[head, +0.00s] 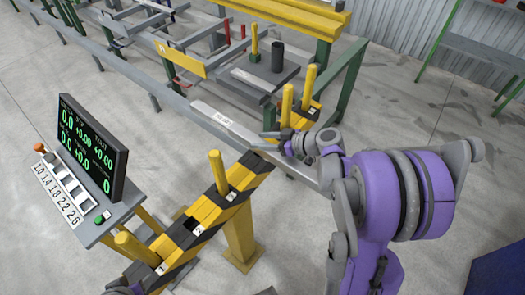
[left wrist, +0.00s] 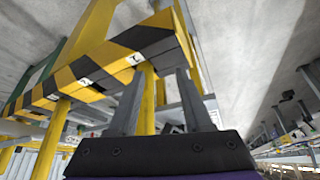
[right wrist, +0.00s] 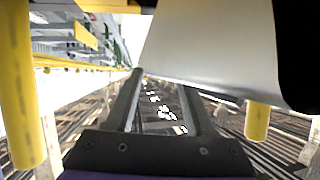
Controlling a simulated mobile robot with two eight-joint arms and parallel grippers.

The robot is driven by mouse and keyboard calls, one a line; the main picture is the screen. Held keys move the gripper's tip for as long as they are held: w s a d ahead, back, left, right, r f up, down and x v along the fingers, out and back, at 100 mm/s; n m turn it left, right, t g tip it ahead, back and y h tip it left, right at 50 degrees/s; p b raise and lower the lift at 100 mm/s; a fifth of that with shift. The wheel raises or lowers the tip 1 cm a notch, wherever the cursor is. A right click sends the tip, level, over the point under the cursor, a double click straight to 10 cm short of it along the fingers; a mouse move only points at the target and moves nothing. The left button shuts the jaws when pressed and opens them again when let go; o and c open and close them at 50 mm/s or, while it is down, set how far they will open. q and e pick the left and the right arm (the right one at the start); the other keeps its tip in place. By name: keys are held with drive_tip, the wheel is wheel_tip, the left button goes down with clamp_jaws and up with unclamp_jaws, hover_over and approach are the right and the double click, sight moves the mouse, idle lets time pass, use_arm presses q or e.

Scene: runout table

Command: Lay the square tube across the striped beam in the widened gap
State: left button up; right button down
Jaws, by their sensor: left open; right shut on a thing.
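The grey square tube (head: 205,110), with a white label, slants across the far part of the black-and-yellow striped beam (head: 240,180). It passes between one yellow post (head: 217,172) and a farther pair of posts (head: 287,105). My right gripper (head: 290,143) is shut on the tube near the beam. In the right wrist view the tube (right wrist: 225,45) fills the upper right and hides part of the grip. I cannot tell whether the tube touches the beam. My left gripper (left wrist: 158,72) is open; its wrist view shows the beam (left wrist: 95,70) and a yellow post (left wrist: 146,100) beyond its fingers.
A readout screen (head: 92,148) and a numbered panel (head: 65,190) stand left of the beam. A nearer post (head: 135,245) rises from the beam. A dark cylinder (head: 285,62) stands on a plate behind. Green-legged racks stand farther back.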

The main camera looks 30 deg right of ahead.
drive_tip(key=shift+f+b, duration=0.3)
drive_tip(key=shift+f, duration=2.05)
drive_tip(key=shift+f, duration=0.2)
drive_tip(key=shift+c, duration=1.3)
unclamp_jaws()
drive_tip(key=shift+r, duration=0.15)
